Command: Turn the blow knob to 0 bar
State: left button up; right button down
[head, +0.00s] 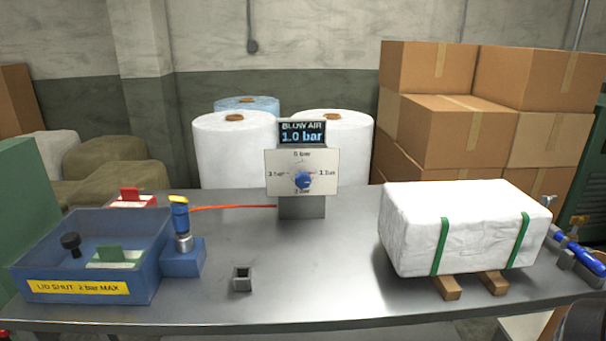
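The blow knob (302,180) is a small blue dial on a white panel (277,186). Labels around it read 0 bar at the top, 1 bar at the right, 2 bar at the bottom and 3 bar at the left, though the print is small. The dark display (302,133) above reads BLOW AIR 1.0 bar in blue. The panel stands on a grey block (302,208) near the back of the metal table. The knob's pointer is too small to read surely. Neither of my grippers shows, and nothing touches the knob.
A clear blue box (145,255) and a yellow-and-blue nozzle in a blue holder (183,262) stand left on the table (330,270). A small square cup (242,279) sits front centre. A white strapped bundle (465,225) fills the right. The table before the knob is mostly clear.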

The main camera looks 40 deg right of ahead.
aim_at(303, 180)
jog(key=k+j+z, duration=0.1)
jog(key=z, duration=0.9)
jog(key=k+l, duration=0.05)
